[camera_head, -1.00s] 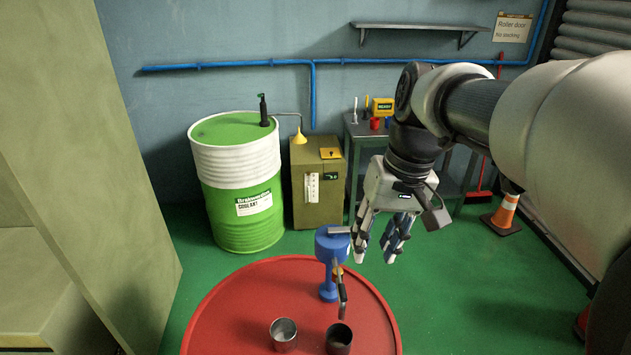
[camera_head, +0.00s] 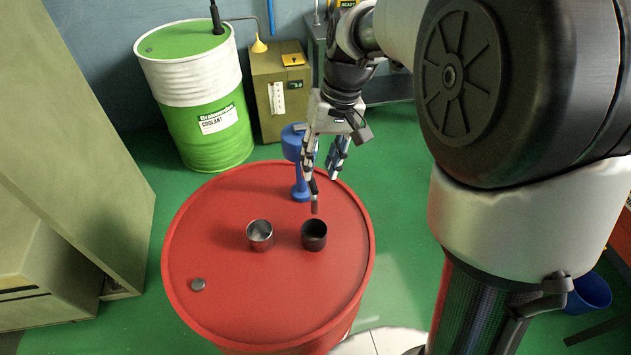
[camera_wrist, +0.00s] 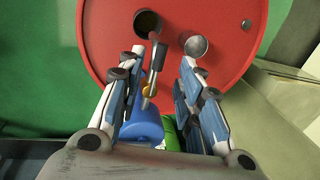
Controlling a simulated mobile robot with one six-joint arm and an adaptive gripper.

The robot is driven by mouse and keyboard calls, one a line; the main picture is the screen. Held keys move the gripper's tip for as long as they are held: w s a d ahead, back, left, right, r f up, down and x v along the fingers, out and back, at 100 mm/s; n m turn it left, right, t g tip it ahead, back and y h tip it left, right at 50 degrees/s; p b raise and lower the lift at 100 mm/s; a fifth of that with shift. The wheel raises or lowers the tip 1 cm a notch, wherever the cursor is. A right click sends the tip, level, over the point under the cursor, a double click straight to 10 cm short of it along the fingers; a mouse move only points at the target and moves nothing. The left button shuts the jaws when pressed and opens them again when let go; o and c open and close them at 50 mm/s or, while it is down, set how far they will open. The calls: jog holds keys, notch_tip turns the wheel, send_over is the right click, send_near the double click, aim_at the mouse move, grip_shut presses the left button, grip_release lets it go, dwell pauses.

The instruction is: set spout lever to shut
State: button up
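A blue dispenser (camera_head: 300,188) with a round head stands upright on the red drum top, partly behind my gripper. Its metal spout lever (camera_wrist: 156,62) has a small yellow-orange part near its base. The tip of the lever (camera_head: 314,205) shows just below my left finger in the head view. My gripper (camera_head: 322,176) is open and empty above the drum, close to the dispenser. In the wrist view, the lever appears between the fingers of my gripper (camera_wrist: 160,60), nearer the left one. I cannot tell whether they touch.
A bright metal cup (camera_head: 260,236) and a dark cup (camera_head: 314,236) stand on the red drum (camera_head: 215,315), the dark one just in front of the lever. A green-and-white drum (camera_head: 195,85) and an olive cabinet (camera_head: 280,95) stand behind. The drum's front is mostly clear.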

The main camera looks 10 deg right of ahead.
aim_at(314, 184)
jog(key=f, duration=0.2)
jog(key=a+f+b, duration=0.1)
jog(key=f, duration=0.1)
jog(key=shift+f, duration=0.4)
grip_shut()
dwell(0.5)
